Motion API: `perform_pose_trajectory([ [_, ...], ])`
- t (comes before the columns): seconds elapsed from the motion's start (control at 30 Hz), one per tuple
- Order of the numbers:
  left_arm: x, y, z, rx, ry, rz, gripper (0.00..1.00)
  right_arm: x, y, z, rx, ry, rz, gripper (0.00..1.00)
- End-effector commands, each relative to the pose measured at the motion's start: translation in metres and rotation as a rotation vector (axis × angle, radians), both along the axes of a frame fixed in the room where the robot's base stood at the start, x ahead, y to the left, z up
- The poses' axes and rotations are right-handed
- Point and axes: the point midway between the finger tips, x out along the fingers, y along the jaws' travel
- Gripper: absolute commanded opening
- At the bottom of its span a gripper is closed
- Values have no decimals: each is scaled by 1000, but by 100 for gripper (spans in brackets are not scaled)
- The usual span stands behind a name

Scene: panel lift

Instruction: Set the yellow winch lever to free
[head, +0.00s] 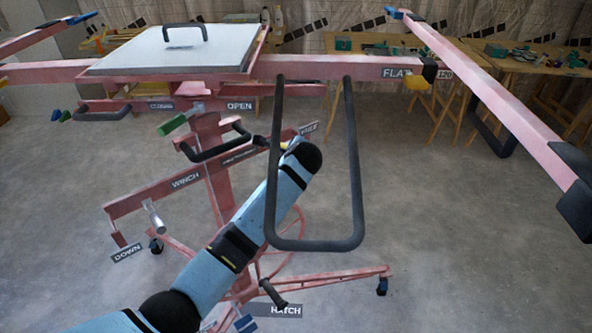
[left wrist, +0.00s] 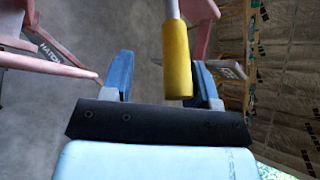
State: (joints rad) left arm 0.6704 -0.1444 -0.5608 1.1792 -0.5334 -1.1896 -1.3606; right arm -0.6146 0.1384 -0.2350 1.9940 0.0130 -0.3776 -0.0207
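The yellow winch lever (left wrist: 177,70) is a yellow grip on a pale rod. In the left wrist view it lies between the two fingers of my left gripper (left wrist: 163,82), nearer the right-hand finger. The fingers are apart, with a clear gap on the left of the grip. In the head view only a bit of yellow (head: 284,147) shows beside my left gripper (head: 291,144), at the right end of the pink winch bar (head: 150,196). My wrist hides most of the fingers there. My right gripper is not in view.
The pink lift carries a white panel (head: 175,48) on top. A large dark loop handle (head: 357,170) hangs in front of my left wrist. A silver crank grip (head: 154,217) and a hatch pedal handle (head: 272,292) are nearby. Workbenches (head: 480,58) stand behind.

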Motion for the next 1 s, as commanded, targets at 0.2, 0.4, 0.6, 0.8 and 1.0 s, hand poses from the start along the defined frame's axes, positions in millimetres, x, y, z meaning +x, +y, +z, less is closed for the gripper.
perform_pose_trajectory([
  [0.2,-45,-14,-2,-2,2,-1,50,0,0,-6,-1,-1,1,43],
  [0.4,-86,-27,-2,-2,2,-1,50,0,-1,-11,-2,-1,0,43],
  [0.6,-111,-34,-1,0,1,0,50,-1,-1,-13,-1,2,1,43],
  [0.8,-117,-36,0,-1,1,2,50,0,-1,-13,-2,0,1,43],
  [1.0,-117,-36,0,0,1,1,50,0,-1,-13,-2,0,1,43],
])
